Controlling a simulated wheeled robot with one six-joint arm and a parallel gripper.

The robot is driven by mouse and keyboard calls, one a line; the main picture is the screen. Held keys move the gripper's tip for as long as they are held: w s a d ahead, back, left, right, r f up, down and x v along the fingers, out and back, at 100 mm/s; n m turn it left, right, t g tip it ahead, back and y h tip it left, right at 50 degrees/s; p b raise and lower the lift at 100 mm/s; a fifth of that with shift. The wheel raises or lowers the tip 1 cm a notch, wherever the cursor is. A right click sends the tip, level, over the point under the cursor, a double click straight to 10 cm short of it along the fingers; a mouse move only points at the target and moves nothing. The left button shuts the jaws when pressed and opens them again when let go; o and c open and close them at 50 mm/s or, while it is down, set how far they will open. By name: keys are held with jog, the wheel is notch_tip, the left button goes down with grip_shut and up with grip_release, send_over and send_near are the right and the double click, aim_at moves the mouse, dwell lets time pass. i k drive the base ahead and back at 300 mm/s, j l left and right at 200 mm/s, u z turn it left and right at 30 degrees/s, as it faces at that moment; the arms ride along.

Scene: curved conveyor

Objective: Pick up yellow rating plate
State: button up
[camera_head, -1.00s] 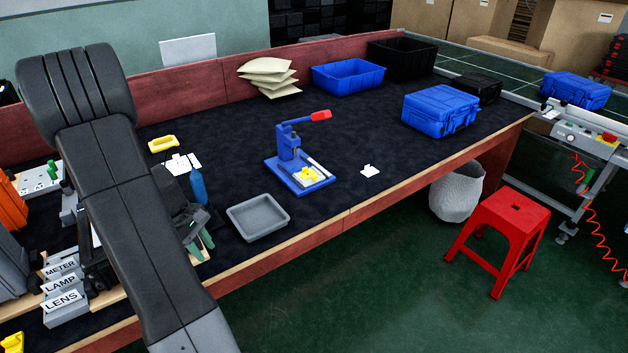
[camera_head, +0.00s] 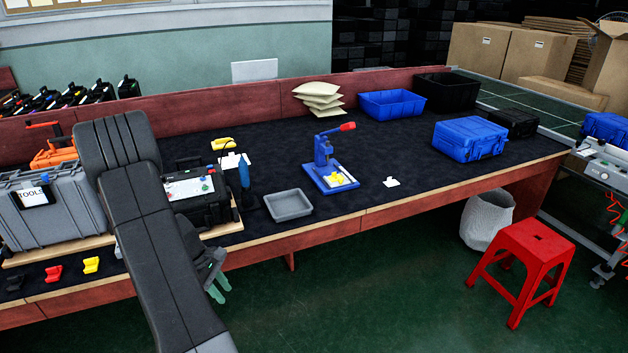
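Three yellow things show, and I cannot tell which is the rating plate. One small yellow piece (camera_head: 337,177) sits on the base of the blue hand press (camera_head: 324,152). A yellow object (camera_head: 222,143) lies farther back on the dark table. A yellow part (camera_head: 91,265) sits at the front left, beside a red part and a black part. My gripper (camera_head: 219,288) hangs in front of the table's front edge, partly hidden behind my arm. Its green fingertips look apart with nothing between them. It is away from all three yellow things.
A grey tray (camera_head: 288,217) and a black case (camera_head: 196,211) stand near the front edge. A grey tool case (camera_head: 52,222) stands at left. Blue cases, bins and beige bags stand farther back. A red stool (camera_head: 524,250) stands on the green floor at right.

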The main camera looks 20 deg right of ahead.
aim_at(335, 178)
jog(key=i+l+u, duration=0.1)
jog(key=l+u, duration=0.15)
jog(key=u, duration=0.15)
jog(key=i+l+u, duration=0.1)
jog(key=l+u, duration=0.4)
jog(key=u, duration=0.25)
jog(key=l, duration=1.25)
jog(key=i+l, duration=0.1)
jog(key=l, duration=2.4)
